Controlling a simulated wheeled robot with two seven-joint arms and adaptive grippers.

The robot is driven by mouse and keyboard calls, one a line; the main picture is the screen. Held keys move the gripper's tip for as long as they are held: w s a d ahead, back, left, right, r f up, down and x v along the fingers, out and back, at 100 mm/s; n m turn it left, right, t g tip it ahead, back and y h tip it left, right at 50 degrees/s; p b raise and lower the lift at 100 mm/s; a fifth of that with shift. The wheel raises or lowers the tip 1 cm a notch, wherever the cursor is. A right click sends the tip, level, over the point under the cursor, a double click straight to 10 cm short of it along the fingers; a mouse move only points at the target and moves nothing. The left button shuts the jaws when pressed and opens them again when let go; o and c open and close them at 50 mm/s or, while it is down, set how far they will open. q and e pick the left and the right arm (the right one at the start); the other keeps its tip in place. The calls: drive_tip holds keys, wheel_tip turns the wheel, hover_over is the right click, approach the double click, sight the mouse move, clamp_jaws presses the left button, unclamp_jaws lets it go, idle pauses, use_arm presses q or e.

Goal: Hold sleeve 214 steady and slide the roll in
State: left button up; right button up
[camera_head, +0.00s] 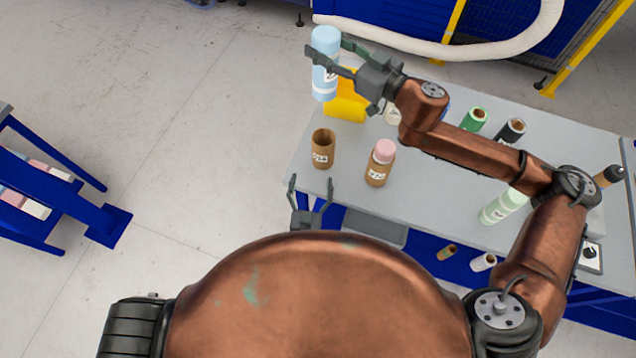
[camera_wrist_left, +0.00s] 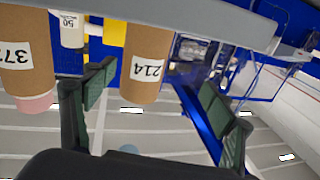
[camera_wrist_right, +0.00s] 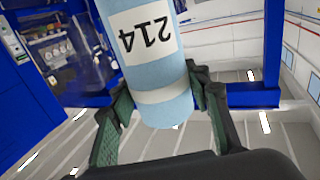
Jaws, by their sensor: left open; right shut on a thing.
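Sleeve 214 (camera_head: 323,149) is a brown cardboard tube standing upright near the table's left end, its top open. Its 214 label also faces me in the left wrist view (camera_wrist_left: 146,88). My left gripper (camera_head: 311,184) is open at the table's near edge, in front of the sleeve and apart from it. In the left wrist view the sleeve shows beyond the gap between the open fingers. My right gripper (camera_head: 327,56) is shut on the light blue roll (camera_head: 325,82), held upright above and behind the sleeve. The roll's 214 label shows in the right wrist view (camera_wrist_right: 150,50).
A brown sleeve with a pink-topped roll (camera_head: 380,164) stands right of sleeve 214. A yellow bin (camera_head: 346,106) is behind it. Green (camera_head: 474,120) and black (camera_head: 511,132) rolls stand farther right.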

sight(325, 143)
use_arm(q)
drive_tip(key=shift+s+d+r+g+h, duration=0.1)
drive_tip(key=shift+d+g+h, duration=0.05)
drive_tip(key=shift+d, duration=0.4)
drive_tip(key=shift+s+d+g+h, duration=0.1)
drive_tip(key=shift+d+g+h, duration=0.05)
drive_tip(key=shift+d, duration=0.35)
drive_tip(key=shift+w+d, duration=0.1)
drive_tip(key=shift+w, duration=0.2)
drive_tip(key=w, duration=0.3)
drive_tip(key=w+d, duration=0.1)
drive_tip(key=w, duration=0.7)
drive_tip(key=shift+w+d, duration=0.1)
drive_tip(key=shift+d, duration=0.05)
drive_tip(key=shift+c, duration=0.5)
drive_tip(key=c, duration=1.2)
use_arm(e)
wheel_tip(325, 143, down, 18)
drive_tip(key=shift+r, duration=0.1)
